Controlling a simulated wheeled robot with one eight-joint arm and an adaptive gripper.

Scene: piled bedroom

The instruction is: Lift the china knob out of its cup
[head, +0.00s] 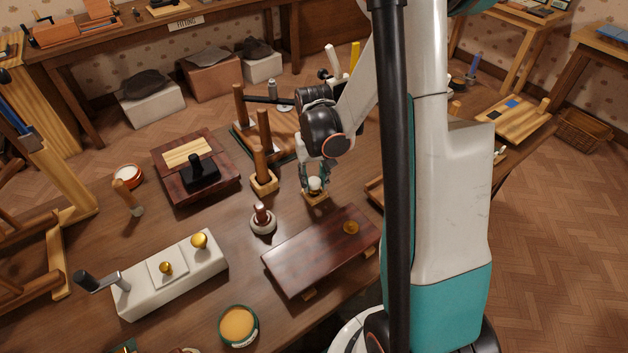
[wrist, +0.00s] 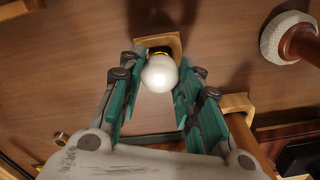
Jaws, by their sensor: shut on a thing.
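The china knob (wrist: 160,74) is a smooth white ball between my gripper's teal fingers in the wrist view. It also shows as a small white shape in the head view (head: 315,185). Its cup is a small square wooden block (head: 317,198) on the bench, right below the knob. In the wrist view the cup (wrist: 172,39) shows a dark inside behind the knob. My gripper (wrist: 160,82) is shut on the knob and points down over the cup; it shows in the head view (head: 315,177). The knob's lower end is hidden, so I cannot tell whether it is inside the cup.
A wooden post on a block (head: 262,183) stands close left of my gripper. A round pale-based knob (head: 263,221) stands front left. A dark red board with a brass knob (head: 318,252) lies in front. A white block with brass knobs (head: 205,268) is further left.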

